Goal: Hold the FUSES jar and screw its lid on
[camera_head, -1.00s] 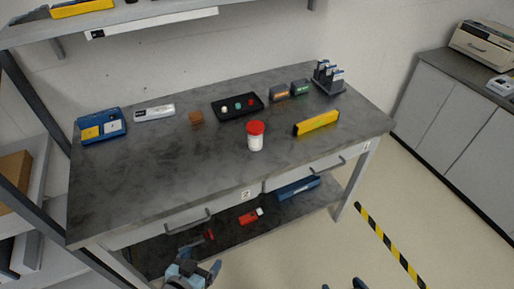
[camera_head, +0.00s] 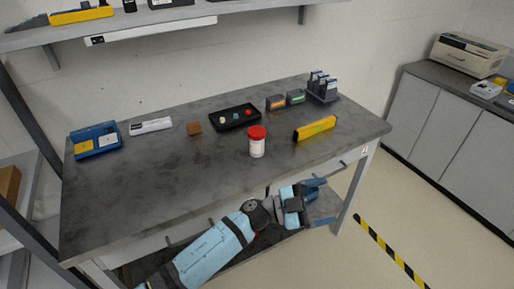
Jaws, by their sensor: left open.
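A small white jar (camera_head: 257,148) with a red lid (camera_head: 257,132) on top stands upright near the front middle of the grey workbench (camera_head: 150,190). Its label is too small to read, and I cannot tell how tightly the lid sits. My left gripper (camera_head: 322,201) is open and empty, in front of the bench's front edge, to the right of the jar and lower in the picture. It is apart from the jar. My right gripper is out of view.
A yellow-black bar (camera_head: 315,129) lies right of the jar. A black tray (camera_head: 235,117) with small coloured pieces and a brown block (camera_head: 194,128) are behind it. A blue case (camera_head: 95,141) is at left. The bench's front left is clear.

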